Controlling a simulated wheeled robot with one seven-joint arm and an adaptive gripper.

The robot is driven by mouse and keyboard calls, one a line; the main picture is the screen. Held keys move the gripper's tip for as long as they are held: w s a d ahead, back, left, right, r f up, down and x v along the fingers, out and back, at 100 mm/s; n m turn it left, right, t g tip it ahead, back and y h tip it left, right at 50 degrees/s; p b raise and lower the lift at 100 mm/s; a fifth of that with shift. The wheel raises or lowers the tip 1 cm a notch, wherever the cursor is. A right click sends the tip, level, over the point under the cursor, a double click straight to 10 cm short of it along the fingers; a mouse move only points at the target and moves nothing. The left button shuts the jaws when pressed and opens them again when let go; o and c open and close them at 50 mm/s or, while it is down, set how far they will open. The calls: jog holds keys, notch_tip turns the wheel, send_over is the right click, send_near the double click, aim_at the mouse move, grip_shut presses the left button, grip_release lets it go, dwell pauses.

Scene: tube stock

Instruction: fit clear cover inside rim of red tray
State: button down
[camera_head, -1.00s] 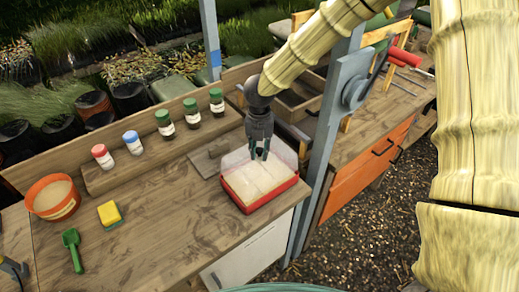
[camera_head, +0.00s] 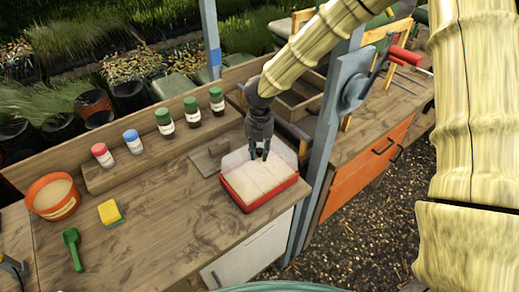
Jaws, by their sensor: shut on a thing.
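The red tray (camera_head: 249,206) sits on the wooden bench near its right front corner, with pale contents showing inside. The clear cover (camera_head: 233,160) is see-through and shows as a faint pale edge at the back of the tray. My gripper (camera_head: 259,156) points down over the back part of the tray and is shut on the clear cover. The cover's lower edges are hard to make out, so I cannot tell whether it lies inside the rim or on it.
A grey flat piece (camera_head: 208,160) lies just left of the tray. Small bottles (camera_head: 165,122) stand on a wooden ledge behind. An orange pot (camera_head: 53,196), a yellow sponge (camera_head: 110,213) and a green scoop (camera_head: 72,248) are at left. A grey post (camera_head: 333,125) rises close on the right.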

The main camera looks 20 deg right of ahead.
aim_at(260, 156)
jog(key=shift+f+b, duration=0.35)
jog(key=shift+f, duration=1.45)
dwell(2.0)
jog(key=c, duration=1.2)
grip_release()
jog(key=shift+r, duration=0.1)
jog(key=shift+r+p, duration=3.05)
jog(key=shift+r, duration=0.85)
